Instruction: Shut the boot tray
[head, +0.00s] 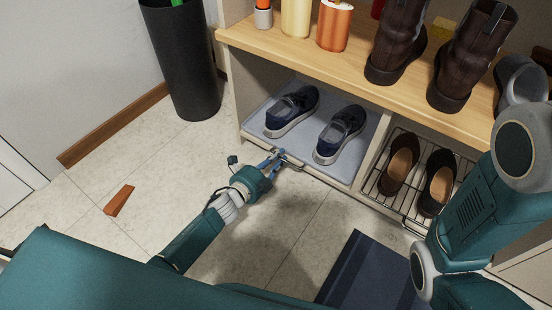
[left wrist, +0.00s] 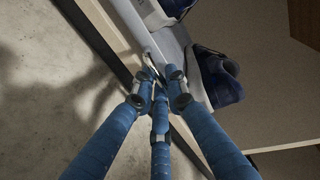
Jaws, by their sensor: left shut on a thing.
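The boot tray (head: 302,138) is a grey-blue tray in the lower left bay of the shelf unit. A pair of navy shoes (head: 338,135) stands on it. A thin metal handle (head: 292,160) is at its front edge. My left gripper (head: 271,163) is at that front edge with its blue fingers shut on the handle. In the left wrist view the fingers (left wrist: 157,88) close around the thin bright handle (left wrist: 151,64), partly hiding it. The tray's front lies near the front of the bay; how far it sticks out is hard to tell. My right gripper is out of view.
A wire rack (head: 409,211) with brown shoes is in the bay to the right. Brown boots (head: 396,42) and bottles stand on the wooden shelf above. A black bin (head: 182,65) is at the left. An orange-brown block (head: 119,200) and a dark blue mat (head: 372,272) lie on the floor.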

